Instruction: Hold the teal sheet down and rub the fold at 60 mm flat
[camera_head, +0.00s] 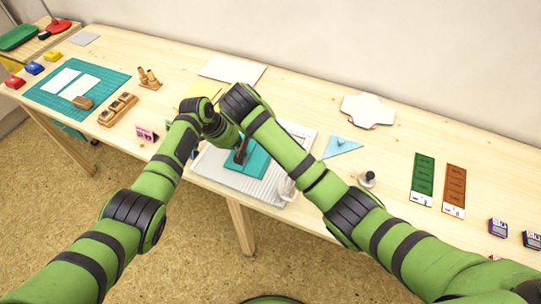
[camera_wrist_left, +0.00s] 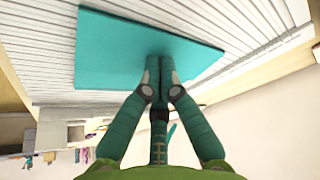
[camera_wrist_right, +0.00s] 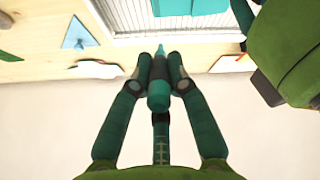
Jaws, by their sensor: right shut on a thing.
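The teal sheet (camera_head: 256,168) lies on a pale ribbed board (camera_head: 213,170) in the head view. It fills the upper middle of the left wrist view (camera_wrist_left: 110,55). My left gripper (camera_wrist_left: 160,65) has its fingers together, empty, with the tips at the sheet, seemingly touching it. My right gripper (camera_wrist_right: 160,75) is shut on a teal pointed tool (camera_wrist_right: 158,95), whose tip points toward the ribbed board. Part of the sheet shows at the top of the right wrist view (camera_wrist_right: 232,63). My arms partly cover the sheet in the head view, and I cannot make out the fold.
A light blue triangle (camera_head: 341,147) and a small dark-knobbed stamp (camera_head: 367,179) are to the right of the board. White paper (camera_head: 232,69) lies behind. My arms converge closely over the board.

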